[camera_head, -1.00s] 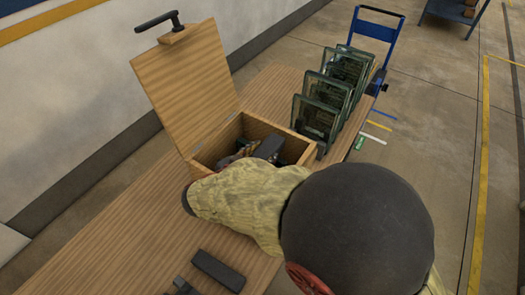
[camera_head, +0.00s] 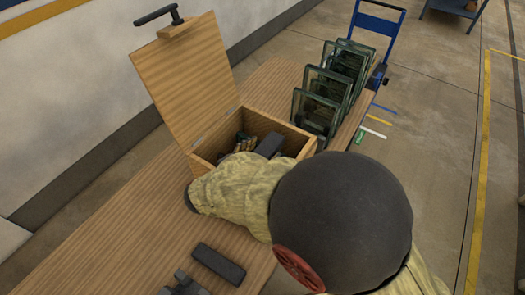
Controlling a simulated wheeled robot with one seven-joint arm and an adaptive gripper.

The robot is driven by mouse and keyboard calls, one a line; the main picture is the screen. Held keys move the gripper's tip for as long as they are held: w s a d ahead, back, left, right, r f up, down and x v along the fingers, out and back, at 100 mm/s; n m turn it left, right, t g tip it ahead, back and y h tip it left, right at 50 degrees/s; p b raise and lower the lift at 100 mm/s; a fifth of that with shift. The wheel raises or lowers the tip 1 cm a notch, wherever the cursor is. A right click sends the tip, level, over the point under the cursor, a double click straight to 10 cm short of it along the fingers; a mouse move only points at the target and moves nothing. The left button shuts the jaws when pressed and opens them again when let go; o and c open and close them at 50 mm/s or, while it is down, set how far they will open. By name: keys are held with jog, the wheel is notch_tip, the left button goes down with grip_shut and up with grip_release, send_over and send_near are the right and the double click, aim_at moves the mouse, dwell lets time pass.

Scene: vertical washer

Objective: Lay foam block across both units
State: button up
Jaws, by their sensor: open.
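An open wooden box (camera_head: 206,152) stands on the table with its lid raised. Inside are a dark grey block (camera_head: 270,145) and several brownish pieces (camera_head: 242,145); part of the inside is hidden by my arm. I cannot tell whether these are the two units. Another dark, flat, oblong block (camera_head: 218,264) lies on the table in front of the box; it may be the foam block. My arm, in a tan sleeve, crosses the front of the box. I cannot make out my gripper, which seems hidden behind or below the arm.
Several glass-like framed panels (camera_head: 322,100) stand in a row right of the box. The wooden table (camera_head: 110,235) is clear at left. A blue trolley (camera_head: 380,28) stands behind.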

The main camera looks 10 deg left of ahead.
jog(key=v, duration=1.2)
jog(key=shift+a, duration=0.1)
